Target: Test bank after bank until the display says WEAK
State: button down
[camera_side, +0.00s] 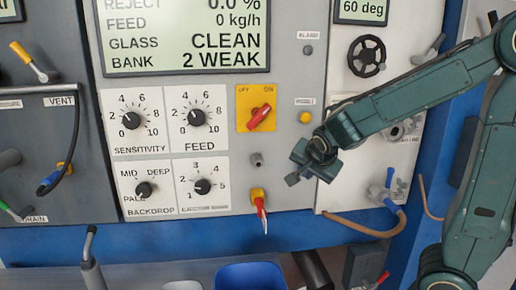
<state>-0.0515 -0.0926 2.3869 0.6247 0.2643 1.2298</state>
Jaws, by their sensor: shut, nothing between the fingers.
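The display (187,37) reads REJECT 0.0 %, FEED 0 kg/h, GLASS CLEAN and BANK 2 WEAK. Below it, a black selector knob (202,186) sits on a white plate numbered 1 to 5; its caption and exact pointer position are too small to read. A grey button-like part (257,160) is to its right, with a red-handled part on a yellow base (259,202) below. My gripper (297,178) is shut and empty, to the right of these and seemingly apart from the panel.
The SENSITIVITY knob (131,119), FEED knob (195,117) and BACKDROP knob (144,189) are on the left. A red rotary switch (260,117) sits on a yellow OFF/ON plate. A blue bin (250,276) stands below. A black handwheel (367,56) is upper right.

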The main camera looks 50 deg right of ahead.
jog(key=shift+s+a, duration=0.1)
dwell(0.3)
jog(key=shift+s+a, duration=2.05)
jog(key=shift+s, duration=0.05)
jog(key=s+a+r+n+y, duration=0.3)
jog(key=s+a+n+y, duration=0.3)
jog(key=n, duration=1.1)
jog(key=shift+s+a+r+n+y, duration=0.35)
jog(key=shift+s+a, duration=1.1)
jog(key=shift+s, duration=1)
